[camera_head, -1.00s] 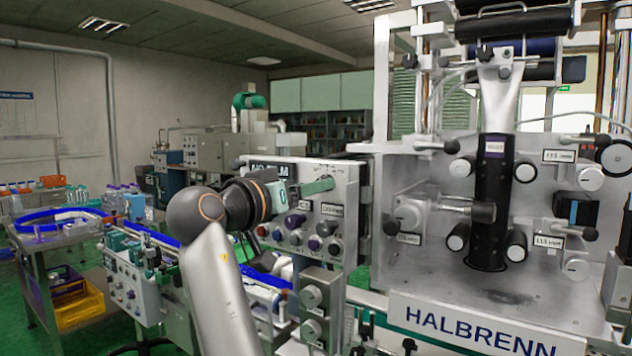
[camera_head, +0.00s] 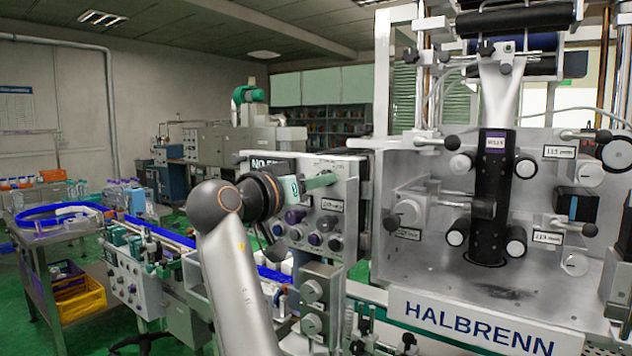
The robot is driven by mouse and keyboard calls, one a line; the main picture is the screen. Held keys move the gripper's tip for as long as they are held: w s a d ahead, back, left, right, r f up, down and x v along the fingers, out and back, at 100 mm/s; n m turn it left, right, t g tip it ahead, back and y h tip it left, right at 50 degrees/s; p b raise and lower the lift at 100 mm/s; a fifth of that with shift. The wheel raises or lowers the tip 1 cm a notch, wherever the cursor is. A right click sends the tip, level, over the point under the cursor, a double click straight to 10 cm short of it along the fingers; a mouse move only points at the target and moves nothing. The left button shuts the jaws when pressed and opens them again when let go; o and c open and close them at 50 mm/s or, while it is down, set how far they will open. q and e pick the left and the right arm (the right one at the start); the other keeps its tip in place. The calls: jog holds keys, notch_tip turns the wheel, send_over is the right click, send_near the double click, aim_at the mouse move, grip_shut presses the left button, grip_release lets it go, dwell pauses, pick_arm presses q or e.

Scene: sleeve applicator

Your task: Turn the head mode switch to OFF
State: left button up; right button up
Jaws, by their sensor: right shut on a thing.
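The control panel (camera_head: 348,215) is a grey metal box left of the applicator, with several knobs and buttons on its face. My right gripper (camera_head: 322,181) is at the upper part of this panel, its green fingers against the face. It is shut on a small switch there, which the fingers and wrist mostly hide. I cannot read its label or its setting. My left gripper is not in view.
The applicator's plate (camera_head: 470,322) marked HALBRENN stands right of the panel, with rollers and a black sleeve column (camera_head: 491,200). Grey knobs (camera_head: 311,291) sit below the panel. A conveyor (camera_head: 160,232) runs at the left.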

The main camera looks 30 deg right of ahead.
grip_shut()
jog(key=shift+r, duration=0.1)
jog(key=n+p, duration=0.3)
jog(key=shift+r+n, duration=0.1)
jog(key=shift+n, duration=0.3)
jog(key=n+p, duration=0.3)
jog(key=n, duration=0.2)
jog(key=shift+p, duration=0.4)
jog(key=o, duration=0.9)
grip_release()
jog(key=shift+c, duration=0.2)
jog(key=shift+a, duration=0.1)
